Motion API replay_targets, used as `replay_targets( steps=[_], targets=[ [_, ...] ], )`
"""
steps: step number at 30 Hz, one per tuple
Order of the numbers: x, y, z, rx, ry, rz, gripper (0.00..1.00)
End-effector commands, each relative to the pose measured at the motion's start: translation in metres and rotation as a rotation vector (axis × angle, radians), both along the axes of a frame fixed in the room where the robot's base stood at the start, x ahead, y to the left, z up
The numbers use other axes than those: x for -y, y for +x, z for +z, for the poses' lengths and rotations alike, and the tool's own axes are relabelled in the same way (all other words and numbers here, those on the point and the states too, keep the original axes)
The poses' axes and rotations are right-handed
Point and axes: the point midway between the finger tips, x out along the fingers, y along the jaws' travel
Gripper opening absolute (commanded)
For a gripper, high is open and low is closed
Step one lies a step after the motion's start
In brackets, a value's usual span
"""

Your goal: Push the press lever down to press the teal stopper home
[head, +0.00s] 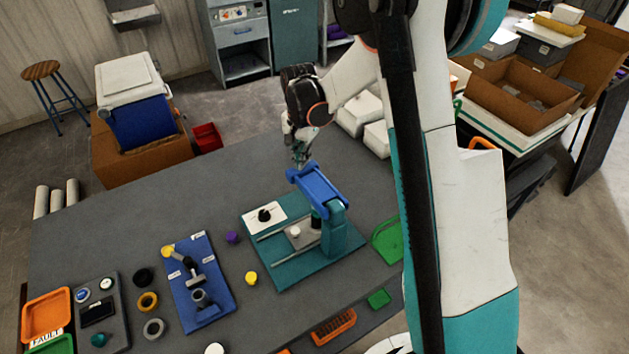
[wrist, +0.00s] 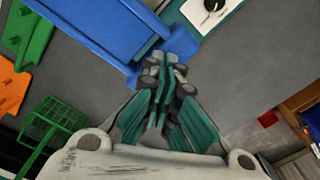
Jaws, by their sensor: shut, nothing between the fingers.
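The press stands on a teal base plate (head: 285,275) with a teal post (head: 338,235). Its blue lever (head: 320,190) reaches from the post towards the back left, still raised above the plate. In the wrist view the blue lever (wrist: 95,28) fills the upper left. My gripper (head: 300,158) is shut and empty, pointing down at the lever's far end. In the wrist view my gripper's fingertips (wrist: 166,66) are close to the lever's edge; I cannot tell whether they touch. A small white piece (head: 295,230) is on the grey slide. I cannot make out a teal stopper under the lever.
A white card with a black knob (head: 264,215) lies on the plate's left. Left of the press are a purple piece (head: 233,237), a yellow piece (head: 251,278) and a blue fixture board (head: 197,285). A green tray (head: 388,240) is at the right. The back-left table is clear.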

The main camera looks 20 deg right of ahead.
Motion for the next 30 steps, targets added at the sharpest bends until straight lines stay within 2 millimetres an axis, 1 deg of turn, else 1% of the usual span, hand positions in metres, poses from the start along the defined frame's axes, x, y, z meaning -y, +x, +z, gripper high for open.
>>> replay_targets(
  steps=[24, 30],
  targets=[
    [0.0, 0.0, -0.027, 0.0, 0.0, 0.0, 0.0],
    [0.0, 0.0, -0.031, 0.0, 0.0, 0.0, 0.0]
  ],
)
